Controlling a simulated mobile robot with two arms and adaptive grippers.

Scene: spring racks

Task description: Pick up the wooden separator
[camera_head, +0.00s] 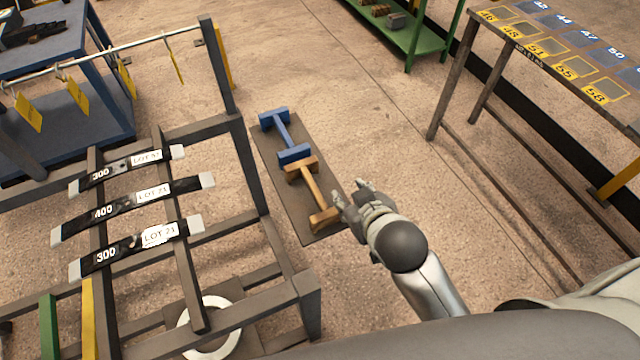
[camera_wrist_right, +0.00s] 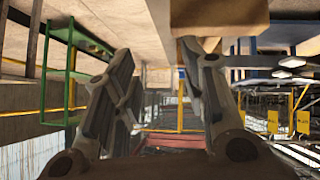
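The wooden separator (camera_head: 313,190) is a brown bar with a block at each end, lying on a dark mat (camera_head: 262,150) on the floor. In the right wrist view its wooden end (camera_wrist_right: 205,14) shows at the top, near the right-hand finger. My right gripper (camera_head: 350,194) is beside the separator's near end block, with its fingers apart (camera_wrist_right: 158,58). One finger is close to that block; I cannot tell whether they touch. Nothing is seen held between the fingers. My left gripper is not in view.
A blue separator (camera_head: 285,135) lies on the mat just beyond the wooden one. A grey metal rack (camera_head: 255,165) with labelled springs stands close on the left. A table (camera_head: 470,35) with numbered plates stands at right. The floor between mat and table is clear.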

